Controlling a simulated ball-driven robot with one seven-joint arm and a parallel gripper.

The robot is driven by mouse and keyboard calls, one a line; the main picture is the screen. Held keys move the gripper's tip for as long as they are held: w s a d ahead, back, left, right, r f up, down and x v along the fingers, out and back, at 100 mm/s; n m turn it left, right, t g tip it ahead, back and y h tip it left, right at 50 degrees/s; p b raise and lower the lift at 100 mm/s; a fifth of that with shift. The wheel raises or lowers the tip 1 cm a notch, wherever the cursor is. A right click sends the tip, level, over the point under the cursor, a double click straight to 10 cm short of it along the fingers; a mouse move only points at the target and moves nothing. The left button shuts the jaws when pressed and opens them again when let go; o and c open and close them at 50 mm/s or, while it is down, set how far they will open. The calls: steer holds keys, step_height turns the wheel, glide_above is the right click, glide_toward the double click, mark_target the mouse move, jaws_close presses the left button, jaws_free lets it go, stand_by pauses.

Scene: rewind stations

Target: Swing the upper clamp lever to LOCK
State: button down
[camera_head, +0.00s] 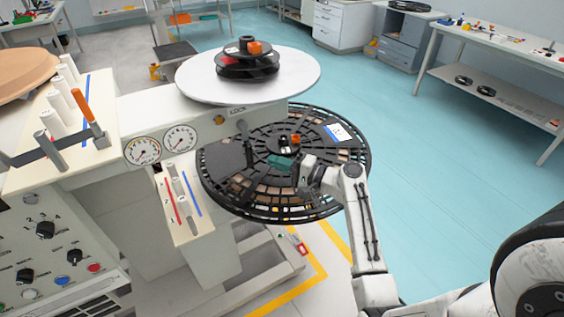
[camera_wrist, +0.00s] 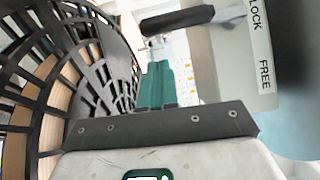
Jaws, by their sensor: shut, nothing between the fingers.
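In the wrist view, the upper clamp lever shows as a dark rounded handle (camera_wrist: 178,19) on a short metal shank, at the top of the picture. The shank meets the pale housing beside the label plate (camera_wrist: 260,50), close to the word LOCK; FREE is at the plate's other end. In the head view the lever (camera_head: 244,130) is a small dark bar under the white disc. My gripper (camera_wrist: 155,70) has its green fingers together and empty, with the tips just short of the handle in the wrist picture. In the head view my gripper (camera_head: 280,162) is over the black reel.
The large black slotted reel (camera_head: 225,192) lies beside and below my gripper, and fills the left of the wrist view. A white disc (camera_head: 200,78) with small reels is above the housing. A lever with an orange grip (camera_head: 82,104) stands at left. Blue floor is open at right.

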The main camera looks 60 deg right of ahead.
steer(key=s+b, duration=0.1)
steer(key=s, duration=0.9)
steer(key=shift+s+d+b, duration=0.15)
steer(key=shift+d+b, duration=0.15)
steer(key=shift+d, duration=0.1)
steer(key=a+f+n+g+y, duration=0.2)
steer(key=a+f+n+g, duration=0.3)
steer(key=a, duration=0.4)
steer(key=a+f+n+g+y, duration=0.2)
steer(key=a+f+n+g, duration=0.2)
steer(key=a+f, duration=0.4)
steer(key=s+a+n+g+h, duration=0.4)
steer(key=s+a+n+g, duration=0.4)
steer(key=s, duration=0.4)
steer(key=shift+a+f+n+h, duration=0.3)
steer(key=shift+a+n+h, duration=0.1)
steer(key=shift+a, duration=0.5)
